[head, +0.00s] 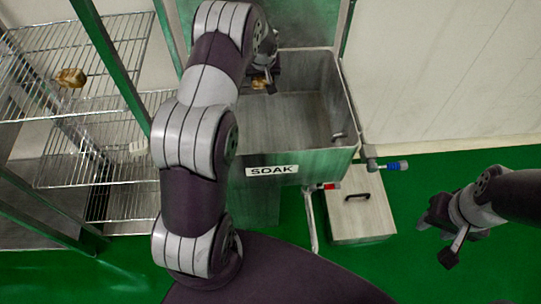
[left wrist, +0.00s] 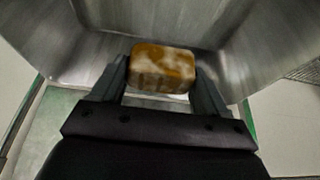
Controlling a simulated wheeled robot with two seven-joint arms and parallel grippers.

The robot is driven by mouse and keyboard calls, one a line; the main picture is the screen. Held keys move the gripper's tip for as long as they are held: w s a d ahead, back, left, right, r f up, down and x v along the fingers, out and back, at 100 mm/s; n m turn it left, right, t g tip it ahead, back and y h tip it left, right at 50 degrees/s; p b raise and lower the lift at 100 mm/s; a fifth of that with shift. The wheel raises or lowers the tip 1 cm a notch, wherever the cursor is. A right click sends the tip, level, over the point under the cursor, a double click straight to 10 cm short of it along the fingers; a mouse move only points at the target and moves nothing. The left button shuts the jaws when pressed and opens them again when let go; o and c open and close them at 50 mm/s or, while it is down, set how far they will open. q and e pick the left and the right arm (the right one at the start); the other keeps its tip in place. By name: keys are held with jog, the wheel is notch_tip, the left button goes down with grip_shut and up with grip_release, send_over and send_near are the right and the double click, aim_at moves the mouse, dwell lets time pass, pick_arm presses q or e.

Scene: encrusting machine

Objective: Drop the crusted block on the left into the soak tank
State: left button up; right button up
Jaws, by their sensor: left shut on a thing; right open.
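The crusted block (left wrist: 162,68), brown with whitish patches, is between the two fingers of my left gripper (left wrist: 163,80) in the left wrist view. The gripper is shut on it. In the head view the block (head: 259,84) shows small beside my left gripper (head: 262,82), over the back left of the soak tank. The soak tank (head: 345,98) is a grey metal basin with a SOAK label on its front. In the left wrist view its metal walls (left wrist: 240,45) surround the block. My right gripper (head: 436,238) is open and empty, right of the tank, above the green floor.
A wire rack (head: 105,40) stands left of the tank, with another brownish block (head: 70,77) on its upper shelf. A blue-ended valve (head: 397,165) sticks out at the tank's right.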

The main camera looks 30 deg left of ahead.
pick_arm(q)
jog(key=shift+s+a+r+n, duration=0.2)
jog(key=shift+a+r+n, duration=0.1)
jog(key=shift+n, duration=0.1)
jog(key=shift+s+f+y, duration=0.1)
jog(key=shift+f+y, duration=0.05)
jog(key=shift+y, duration=0.15)
notch_tip(320, 180, down, 6)
jog(key=b, duration=0.3)
jog(key=shift+b, duration=0.35)
jog(key=o, duration=1.1)
jog(key=v, duration=1.2)
jog(key=shift+r+b, duration=0.35)
jog(key=shift+r, duration=0.1)
